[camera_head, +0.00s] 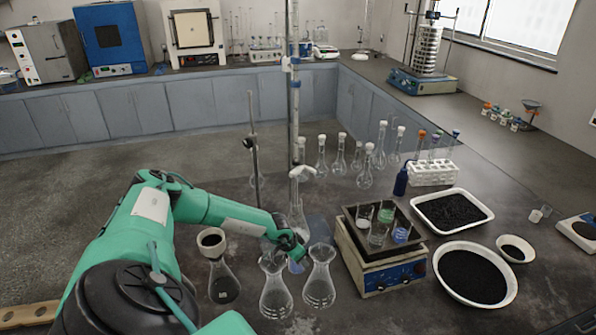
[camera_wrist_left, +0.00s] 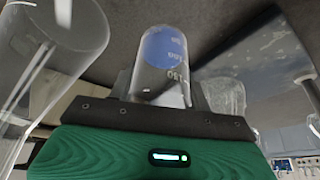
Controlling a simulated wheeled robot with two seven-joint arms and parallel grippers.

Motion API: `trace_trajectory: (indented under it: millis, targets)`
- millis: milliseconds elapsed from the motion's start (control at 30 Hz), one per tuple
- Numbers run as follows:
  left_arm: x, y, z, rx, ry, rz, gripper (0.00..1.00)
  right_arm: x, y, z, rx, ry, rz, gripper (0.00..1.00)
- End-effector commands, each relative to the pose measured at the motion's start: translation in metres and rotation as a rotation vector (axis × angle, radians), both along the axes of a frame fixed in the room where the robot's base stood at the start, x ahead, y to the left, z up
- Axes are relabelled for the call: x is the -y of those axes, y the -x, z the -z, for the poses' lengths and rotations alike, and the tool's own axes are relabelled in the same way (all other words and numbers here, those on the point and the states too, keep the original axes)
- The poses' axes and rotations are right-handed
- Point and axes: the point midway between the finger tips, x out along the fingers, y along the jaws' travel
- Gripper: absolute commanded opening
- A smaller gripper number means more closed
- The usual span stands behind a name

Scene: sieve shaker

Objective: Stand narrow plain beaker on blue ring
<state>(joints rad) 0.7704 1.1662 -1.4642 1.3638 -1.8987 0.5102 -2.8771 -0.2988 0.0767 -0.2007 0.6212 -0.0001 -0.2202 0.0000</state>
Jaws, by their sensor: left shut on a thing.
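My left gripper (camera_head: 299,258) reaches in from the left, low among the flasks at the middle of the bench. In the left wrist view it is shut on a clear glass beaker (camera_wrist_left: 158,88) with printed marks. A round blue patch (camera_wrist_left: 165,47) shows in or through the glass; I cannot tell which. In the head view a small bit of blue (camera_head: 296,267) shows just below the gripper, and the arm hides most of the beaker. I cannot make out a blue ring for certain. My right gripper is not in view.
Conical flasks (camera_head: 276,290) (camera_head: 319,280) stand close in front of the gripper. A burette stand (camera_head: 293,110) rises behind it. To the right, a hotplate (camera_head: 378,268) bears several beakers, one with blue contents (camera_head: 401,234). Beyond are bowls of black grains (camera_head: 473,277) and a tube rack (camera_head: 432,174).

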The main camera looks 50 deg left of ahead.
Motion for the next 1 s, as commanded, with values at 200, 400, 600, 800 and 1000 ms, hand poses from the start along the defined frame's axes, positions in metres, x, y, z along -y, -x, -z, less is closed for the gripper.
trace_trajectory:
  millis: [200, 400, 600, 800, 1000]
  targets:
    - [-0.001, -0.001, 0.009, 0.002, -0.001, 0.000, 0.25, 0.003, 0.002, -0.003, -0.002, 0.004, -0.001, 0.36]
    - [0.000, 0.000, 0.010, 0.002, -0.001, 0.000, 0.25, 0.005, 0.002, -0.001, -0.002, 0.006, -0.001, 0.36]
    - [0.000, 0.000, 0.012, 0.001, -0.001, 0.001, 0.67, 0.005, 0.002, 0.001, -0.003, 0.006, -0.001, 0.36]
    - [0.000, 0.000, 0.012, 0.001, -0.001, 0.001, 0.71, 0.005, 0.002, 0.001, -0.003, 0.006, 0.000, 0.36]
    - [0.000, 0.000, 0.008, 0.002, -0.001, 0.001, 0.71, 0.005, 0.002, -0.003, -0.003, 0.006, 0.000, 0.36]
